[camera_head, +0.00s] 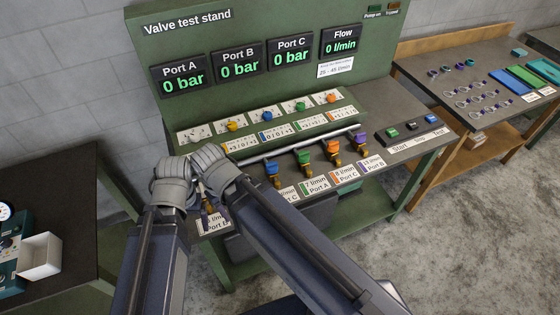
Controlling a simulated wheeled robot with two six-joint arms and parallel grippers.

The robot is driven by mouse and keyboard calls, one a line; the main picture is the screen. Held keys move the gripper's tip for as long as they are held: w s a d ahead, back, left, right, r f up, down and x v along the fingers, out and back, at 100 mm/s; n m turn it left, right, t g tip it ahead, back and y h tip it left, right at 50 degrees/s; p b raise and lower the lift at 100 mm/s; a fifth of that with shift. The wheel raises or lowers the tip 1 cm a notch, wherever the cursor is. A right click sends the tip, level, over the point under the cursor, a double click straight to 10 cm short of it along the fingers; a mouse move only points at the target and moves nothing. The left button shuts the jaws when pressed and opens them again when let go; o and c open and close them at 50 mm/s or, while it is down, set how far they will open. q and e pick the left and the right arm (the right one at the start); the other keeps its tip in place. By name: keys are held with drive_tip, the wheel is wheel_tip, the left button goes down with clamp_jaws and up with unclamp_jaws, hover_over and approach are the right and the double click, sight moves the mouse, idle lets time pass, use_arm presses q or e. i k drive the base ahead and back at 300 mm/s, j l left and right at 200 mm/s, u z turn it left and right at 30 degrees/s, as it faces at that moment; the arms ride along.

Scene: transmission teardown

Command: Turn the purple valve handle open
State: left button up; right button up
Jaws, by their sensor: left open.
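The purple valve handle (360,137) is at the right end of the row of valves on the front of the green test stand, on a brass-coloured valve body. Blue (271,168), green (303,157) and orange (332,147) handles stand to its left. My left gripper (201,187) is open at the left end of the row, far from the purple handle. My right gripper (208,172) is beside it; its fingers are hidden, so its jaws cannot be read. Another valve (207,207) shows partly between my arms.
The stand's displays for Port A (183,80), Port B, Port C and Flow all read 0. Several coloured knobs sit on the panel behind a metal rail (300,143). Start, Stop and Test buttons (412,126) are right of the purple handle. A side table (40,190) is at left.

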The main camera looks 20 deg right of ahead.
sight(359, 138)
drive_tip(key=z, duration=1.55)
drive_tip(key=i+l+z, duration=0.2)
drive_tip(key=i+l, duration=0.3)
drive_tip(key=i, duration=0.1)
